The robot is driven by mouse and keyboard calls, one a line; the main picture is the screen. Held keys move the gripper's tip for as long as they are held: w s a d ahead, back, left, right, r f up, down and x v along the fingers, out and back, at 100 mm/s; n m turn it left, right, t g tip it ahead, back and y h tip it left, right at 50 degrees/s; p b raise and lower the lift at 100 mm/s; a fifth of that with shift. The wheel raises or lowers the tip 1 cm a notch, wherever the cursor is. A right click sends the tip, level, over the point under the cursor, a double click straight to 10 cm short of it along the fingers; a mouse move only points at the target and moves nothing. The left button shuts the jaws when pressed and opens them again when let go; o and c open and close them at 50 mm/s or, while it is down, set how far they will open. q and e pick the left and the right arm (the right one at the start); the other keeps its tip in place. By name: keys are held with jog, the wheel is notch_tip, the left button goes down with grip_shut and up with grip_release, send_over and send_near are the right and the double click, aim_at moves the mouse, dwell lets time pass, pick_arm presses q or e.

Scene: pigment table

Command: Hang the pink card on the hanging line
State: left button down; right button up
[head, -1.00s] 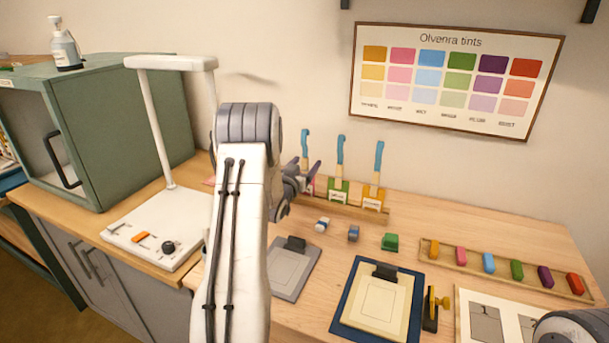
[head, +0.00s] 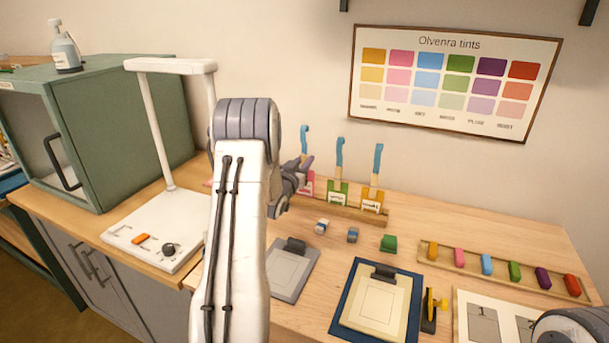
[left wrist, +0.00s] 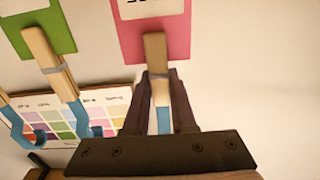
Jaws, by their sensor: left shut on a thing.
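The pink card (head: 308,182) stands at the left end of a row of cards in a wooden rack, partly hidden by my left gripper. In the left wrist view the pink card (left wrist: 160,32) carries a wooden clip (left wrist: 155,55) with a blue hook stem. My left gripper (head: 305,166) is at the pink card's clip; in the left wrist view its dark fingers (left wrist: 160,95) are shut on the clip. A green card (head: 338,192) and a yellow card (head: 372,200), each with clip and blue hook, stand to the right. I see no hanging line.
A white lamp stand (head: 150,232) and a green cabinet (head: 125,125) are to the left. Small blocks, clipboards and a tray of coloured sticks (head: 510,262) lie in front and to the right. A tint chart (head: 450,118) hangs on the wall.

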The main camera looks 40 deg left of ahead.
pick_arm(q)
jog(key=shift+r+p, duration=0.5)
jog(key=shift+r, duration=0.6)
jog(key=shift+s, duration=0.15)
jog(key=s+d+r, duration=0.2)
jog(key=s+r, duration=0.1)
jog(key=s, duration=0.6)
jog(key=shift+s+d, duration=0.2)
jog(key=shift+d, duration=0.1)
dwell(0.4)
